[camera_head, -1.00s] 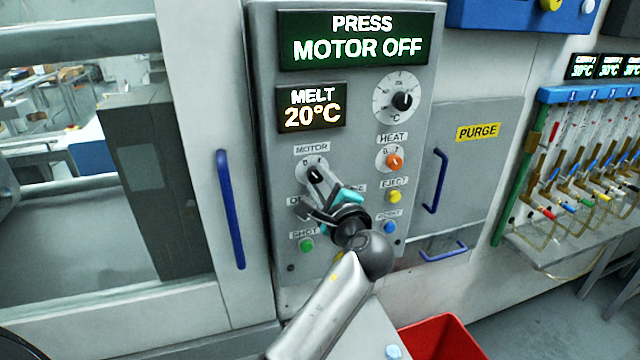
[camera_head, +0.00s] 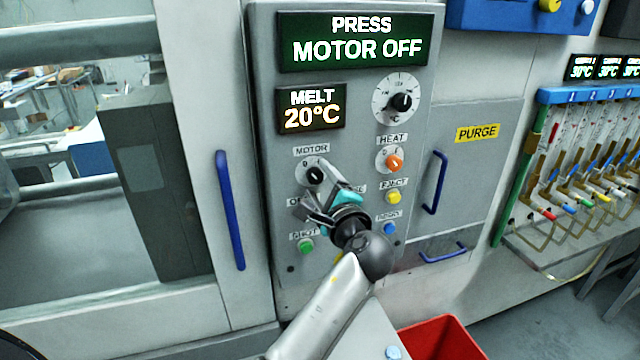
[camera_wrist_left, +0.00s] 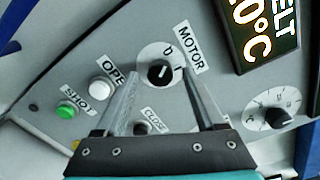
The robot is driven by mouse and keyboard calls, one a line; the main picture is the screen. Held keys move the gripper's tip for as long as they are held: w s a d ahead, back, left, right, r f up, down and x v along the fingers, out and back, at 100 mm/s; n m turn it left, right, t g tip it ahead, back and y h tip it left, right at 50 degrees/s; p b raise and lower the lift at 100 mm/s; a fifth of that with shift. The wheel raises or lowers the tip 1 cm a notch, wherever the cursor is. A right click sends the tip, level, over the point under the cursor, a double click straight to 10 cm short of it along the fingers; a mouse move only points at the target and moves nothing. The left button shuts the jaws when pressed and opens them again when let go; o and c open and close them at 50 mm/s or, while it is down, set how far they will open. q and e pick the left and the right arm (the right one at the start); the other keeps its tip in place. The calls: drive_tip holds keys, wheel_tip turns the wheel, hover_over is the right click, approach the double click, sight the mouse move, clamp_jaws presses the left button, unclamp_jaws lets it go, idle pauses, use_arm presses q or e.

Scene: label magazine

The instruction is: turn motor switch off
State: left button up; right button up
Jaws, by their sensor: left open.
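The motor switch (camera_head: 315,174) is a round black knob on a white dial under the MOTOR label, on the grey control panel. The display (camera_head: 355,40) above reads "PRESS MOTOR OFF". In the left wrist view the knob (camera_wrist_left: 160,73) shows between my fingers, with a short white mark on its face. My left gripper (camera_head: 322,187) is open and empty, just in front of and below the knob. Its fingers (camera_wrist_left: 159,80) appear apart from the knob on both sides. The gripper partly covers the OPEN and CLOSE buttons. My right gripper is not in view.
The heat knob (camera_head: 394,160), yellow eject button (camera_head: 394,197), blue button (camera_head: 389,228) and green shot button (camera_head: 306,246) lie close around. A blue door handle (camera_head: 230,210) stands at left. A red bin (camera_head: 440,340) is below right.

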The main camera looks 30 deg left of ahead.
use_arm(q)
drive_tip(key=shift+d, duration=0.1)
drive_tip(key=shift+s+d, duration=0.25)
drive_tip(key=p+v, duration=0.3)
drive_tip(key=v, duration=1.1)
drive_tip(key=shift+d+p, duration=0.15)
drive_tip(key=shift+p, duration=0.2)
drive_tip(key=shift+s+f, duration=0.1)
drive_tip(key=shift+f, duration=0.05)
